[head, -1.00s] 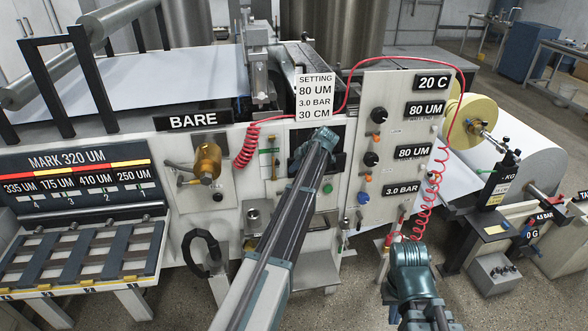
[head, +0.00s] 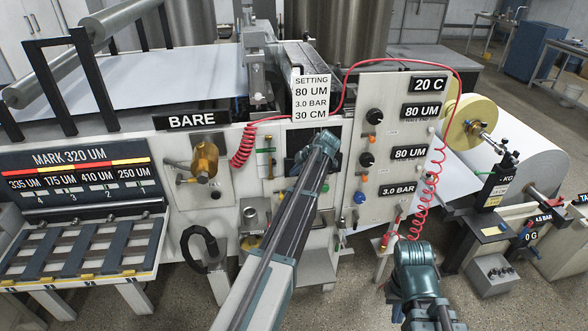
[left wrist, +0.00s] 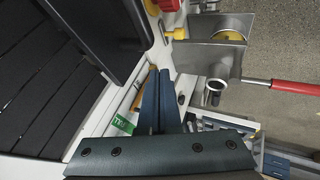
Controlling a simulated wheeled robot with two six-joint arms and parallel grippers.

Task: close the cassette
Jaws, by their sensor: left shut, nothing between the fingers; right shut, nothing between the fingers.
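My left arm reaches up to the grey machine front, and my left gripper (head: 323,147) is at a dark recess (head: 334,163) below the setting sign. The arm covers much of this recess. The left wrist view shows the left fingers (left wrist: 160,78) together and empty, over a pale ledge beside a dark slatted surface (left wrist: 35,85). I cannot pick out the cassette with certainty or tell whether it is open. I cannot tell whether the fingers touch anything. My right gripper (head: 415,262) is low in front of the machine, shut and apart from the panel.
A control panel (head: 385,200) with knobs stands right of the recess, with a coiled red hose (head: 425,208) hanging beside it. Open floor lies at lower right.

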